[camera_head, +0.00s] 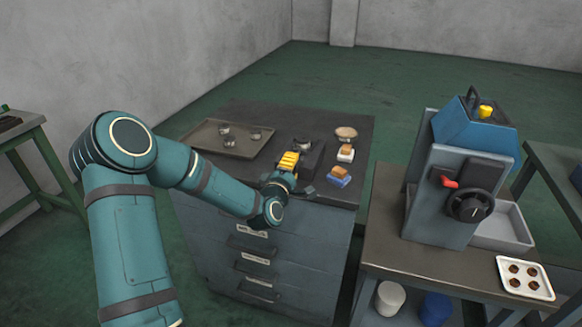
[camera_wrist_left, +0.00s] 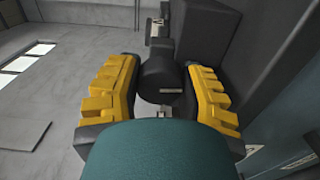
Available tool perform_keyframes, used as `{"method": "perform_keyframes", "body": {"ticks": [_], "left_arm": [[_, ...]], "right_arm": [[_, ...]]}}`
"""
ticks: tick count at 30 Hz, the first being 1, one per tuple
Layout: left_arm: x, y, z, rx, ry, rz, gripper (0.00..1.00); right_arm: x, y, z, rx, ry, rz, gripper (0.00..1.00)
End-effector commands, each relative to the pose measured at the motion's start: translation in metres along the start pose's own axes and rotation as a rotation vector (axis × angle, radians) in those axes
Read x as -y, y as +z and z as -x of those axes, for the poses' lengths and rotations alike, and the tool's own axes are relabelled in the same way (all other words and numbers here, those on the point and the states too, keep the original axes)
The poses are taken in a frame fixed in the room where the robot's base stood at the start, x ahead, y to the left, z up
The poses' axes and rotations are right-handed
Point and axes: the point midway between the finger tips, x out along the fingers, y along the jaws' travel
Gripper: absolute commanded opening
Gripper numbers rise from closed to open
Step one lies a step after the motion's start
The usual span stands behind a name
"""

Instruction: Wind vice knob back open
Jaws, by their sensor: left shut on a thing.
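In the left wrist view, the dark round vice knob (camera_wrist_left: 160,82) sits between the two yellow-padded fingers of my left gripper (camera_wrist_left: 163,72), which is shut on it. A small pale mark shows on the knob's face. The dark vice body (camera_wrist_left: 207,32) lies just beyond the knob. In the head view my left gripper (camera_head: 286,166) is at the near edge of the cabinet top, beside the dark vice (camera_head: 312,157). The knob is hidden there behind the gripper. My right gripper is not in view.
The drawer cabinet (camera_head: 275,250) carries a tray (camera_head: 207,137) with small round parts at left, and brushes (camera_head: 339,177) right of the vice. A blue-grey machine (camera_head: 445,190) with a red lever stands on the right bench, near a white tray (camera_head: 507,262).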

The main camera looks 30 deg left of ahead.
Motion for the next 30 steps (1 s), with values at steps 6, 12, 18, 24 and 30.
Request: {"method": "perform_keyframes", "body": {"ticks": [6,12,18,24,30], "left_arm": [[-0.0009,0.0014,-0.0004,0.003,0.002,0.004,0.04],[-0.0010,0.0015,-0.0004,0.003,0.002,0.003,0.56],[-0.0007,0.0009,-0.0002,0.002,0.001,0.003,0.74],[-0.0003,0.0004,-0.0001,0.001,0.001,0.002,0.74],[0.0000,0.0002,-0.0001,0.000,0.000,-0.050,0.74]], "right_arm": [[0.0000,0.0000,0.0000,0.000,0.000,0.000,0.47],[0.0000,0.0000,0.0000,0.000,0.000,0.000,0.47],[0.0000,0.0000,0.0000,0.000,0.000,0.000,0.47],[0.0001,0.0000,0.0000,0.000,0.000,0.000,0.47],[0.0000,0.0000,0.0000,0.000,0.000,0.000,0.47]]}}
